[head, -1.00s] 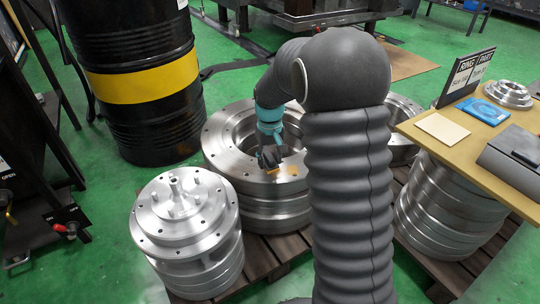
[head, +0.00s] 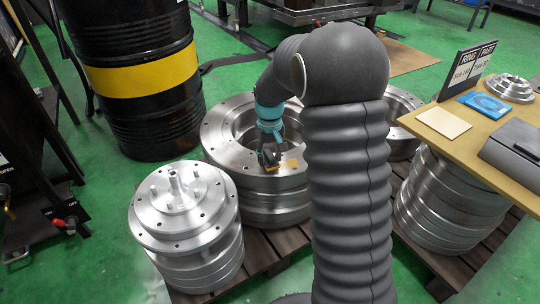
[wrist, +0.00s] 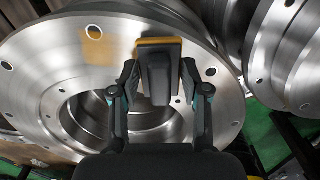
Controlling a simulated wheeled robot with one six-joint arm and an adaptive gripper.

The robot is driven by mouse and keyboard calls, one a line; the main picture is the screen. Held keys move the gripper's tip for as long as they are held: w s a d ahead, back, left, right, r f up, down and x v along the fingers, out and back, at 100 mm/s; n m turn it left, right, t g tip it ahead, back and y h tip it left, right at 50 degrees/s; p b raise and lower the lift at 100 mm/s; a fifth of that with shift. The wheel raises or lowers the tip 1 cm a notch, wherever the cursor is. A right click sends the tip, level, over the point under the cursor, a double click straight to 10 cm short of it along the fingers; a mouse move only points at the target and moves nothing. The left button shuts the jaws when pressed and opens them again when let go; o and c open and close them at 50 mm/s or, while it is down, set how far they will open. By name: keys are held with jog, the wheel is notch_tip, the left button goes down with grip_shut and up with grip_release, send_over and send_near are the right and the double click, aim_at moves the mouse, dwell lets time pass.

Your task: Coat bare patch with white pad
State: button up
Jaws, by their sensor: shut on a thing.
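My gripper (wrist: 159,82) is shut on a dark grey block-shaped tool (wrist: 159,70) with an orange-yellow edge (wrist: 158,42). The tool also shows in the head view (head: 267,156). It is at the near face of a large steel flanged ring (wrist: 45,60). A tan patch (wrist: 98,50) lies on this face, left of the tool in the wrist view and right of it in the head view (head: 291,164). The tool's underside is hidden, so I cannot tell whether it touches the metal. A flat cream-white square (head: 443,122) lies on the table.
A bolted steel hub (head: 183,212) stands left of the ring, and a black drum (head: 145,110) behind it. The table (head: 418,135) on the right holds a blue packet (head: 485,104), a sign (head: 465,72) and a grey box (head: 512,148). Another steel ring (head: 402,105) sits behind my arm.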

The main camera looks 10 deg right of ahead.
aim_at(290, 165)
jog(key=shift+f+b, duration=0.55)
jog(key=shift+f, duration=0.4)
jog(key=shift+d, duration=0.15)
jog(key=shift+d+r+p, duration=0.15)
jog(key=shift+d+p, duration=0.15)
jog(key=shift+d, duration=1.1)
jog(key=shift+s+d+f, duration=0.1)
jog(key=shift+d, duration=1.65)
jog(key=shift+s+d+f, duration=0.1)
jog(key=shift+d, duration=1.65)
jog(key=shift+r+p, duration=0.1)
jog(key=shift+p, duration=0.3)
jog(key=shift+w+a+r, duration=0.1)
jog(key=shift+a, duration=1.65)
jog(key=shift+a+f, duration=0.15)
jog(key=shift+a, duration=1.5)
jog(key=shift+a+f, duration=0.1)
jog(key=shift+a, duration=1.55)
